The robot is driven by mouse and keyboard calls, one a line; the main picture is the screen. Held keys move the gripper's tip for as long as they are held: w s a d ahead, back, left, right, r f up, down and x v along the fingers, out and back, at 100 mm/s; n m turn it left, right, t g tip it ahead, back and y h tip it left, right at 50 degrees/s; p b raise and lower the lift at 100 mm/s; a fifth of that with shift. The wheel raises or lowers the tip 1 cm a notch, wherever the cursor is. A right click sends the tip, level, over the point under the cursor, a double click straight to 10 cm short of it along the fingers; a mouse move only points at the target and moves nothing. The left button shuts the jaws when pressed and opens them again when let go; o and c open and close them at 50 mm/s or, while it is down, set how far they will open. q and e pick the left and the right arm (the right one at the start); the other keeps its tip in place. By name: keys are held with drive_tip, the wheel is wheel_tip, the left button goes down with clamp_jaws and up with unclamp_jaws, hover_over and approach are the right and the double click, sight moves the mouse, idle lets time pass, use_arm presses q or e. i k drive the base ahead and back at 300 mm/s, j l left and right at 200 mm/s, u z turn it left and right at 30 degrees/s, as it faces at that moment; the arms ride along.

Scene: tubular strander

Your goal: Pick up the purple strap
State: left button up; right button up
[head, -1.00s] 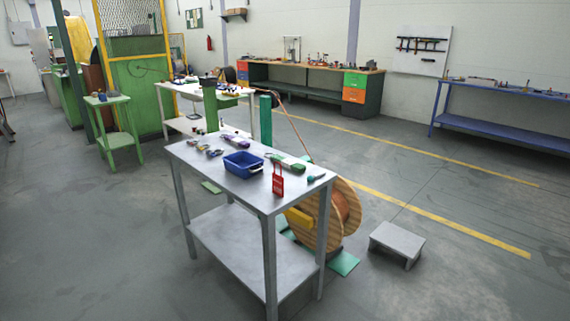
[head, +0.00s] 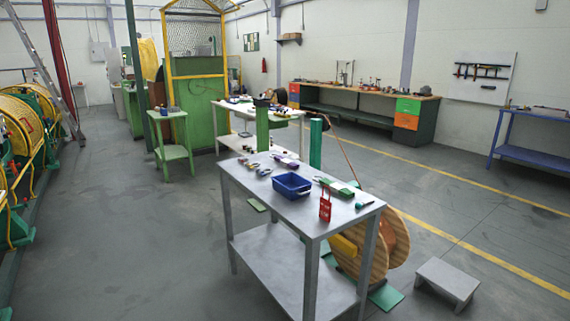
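A purple item (head: 287,162), which may be the purple strap, lies toward the far edge of the grey metal table (head: 330,214). It is small in the head view, so its exact shape is hard to tell. A blue bin (head: 292,185) stands nearer the table's middle, in front of it. Several small items lie to the left of the purple one. Neither of my grippers is in view.
A wooden cable reel (head: 385,245) stands behind the table's right end. A low grey step (head: 447,283) is at right. Floor left of the table is clear.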

sight(290, 163)
drive_tip(key=i+j, duration=0.4)
drive_tip(key=i, duration=0.3)
drive_tip(key=i+j, duration=0.4)
drive_tip(key=i, duration=0.25)
drive_tip(key=i+j+z, duration=0.1)
drive_tip(key=i+j, duration=0.3)
drive_tip(key=i, duration=0.3)
drive_tip(key=i+j, duration=0.45)
drive_tip(key=i, duration=0.2)
drive_tip(key=i+j+z, duration=0.1)
drive_tip(key=i+j, duration=0.35)
drive_tip(key=i, duration=0.2)
